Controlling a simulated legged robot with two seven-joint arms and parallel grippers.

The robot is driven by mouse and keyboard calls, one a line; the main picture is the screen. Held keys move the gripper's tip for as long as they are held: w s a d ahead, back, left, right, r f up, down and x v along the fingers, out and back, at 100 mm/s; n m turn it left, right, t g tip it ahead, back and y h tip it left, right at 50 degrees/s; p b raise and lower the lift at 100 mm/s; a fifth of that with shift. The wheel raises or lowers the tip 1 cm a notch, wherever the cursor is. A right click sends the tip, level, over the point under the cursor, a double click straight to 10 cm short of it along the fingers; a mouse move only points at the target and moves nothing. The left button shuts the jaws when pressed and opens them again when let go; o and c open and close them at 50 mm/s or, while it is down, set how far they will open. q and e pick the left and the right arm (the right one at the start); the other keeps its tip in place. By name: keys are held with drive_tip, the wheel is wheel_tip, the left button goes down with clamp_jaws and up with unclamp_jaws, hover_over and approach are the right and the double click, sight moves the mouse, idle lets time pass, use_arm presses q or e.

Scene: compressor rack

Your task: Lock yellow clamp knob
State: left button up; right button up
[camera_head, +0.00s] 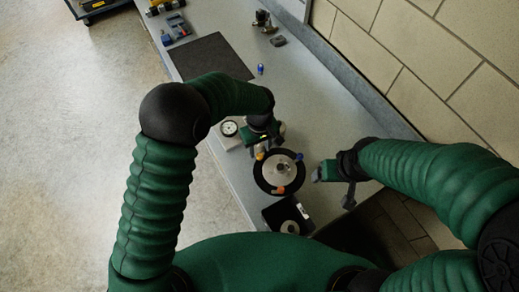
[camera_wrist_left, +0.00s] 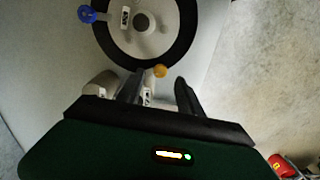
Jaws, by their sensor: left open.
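The yellow clamp knob (camera_head: 260,155) sits on the rim of a round device with a black ring (camera_head: 262,181) and pale centre. In the left wrist view, the yellow knob (camera_wrist_left: 160,71) is at the ring's near edge, just beyond the fingertips. My left gripper (camera_wrist_left: 158,82) is open, its two dark fingers on either side of the knob's line, with nothing seen between them. In the head view my left gripper (camera_head: 268,142) is beside the knob and partly hidden by its own arm. My right gripper (camera_head: 333,186) is right of the device, apart from it; its jaw opening is unclear.
A blue knob (camera_head: 299,157) and an orange-red knob (camera_head: 281,189) are also on the ring. A gauge (camera_head: 229,128) is to the left, and a black box (camera_head: 288,215) stands close below. A dark mat (camera_head: 212,58) lies farther up the bench. A block wall (camera_head: 400,50) bounds the right.

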sight(260, 155)
use_arm(q)
drive_tip(key=shift+s+d+f, duration=0.1)
drive_tip(key=shift+f, duration=1.4)
drive_tip(key=shift+c, duration=0.2)
clamp_jaws()
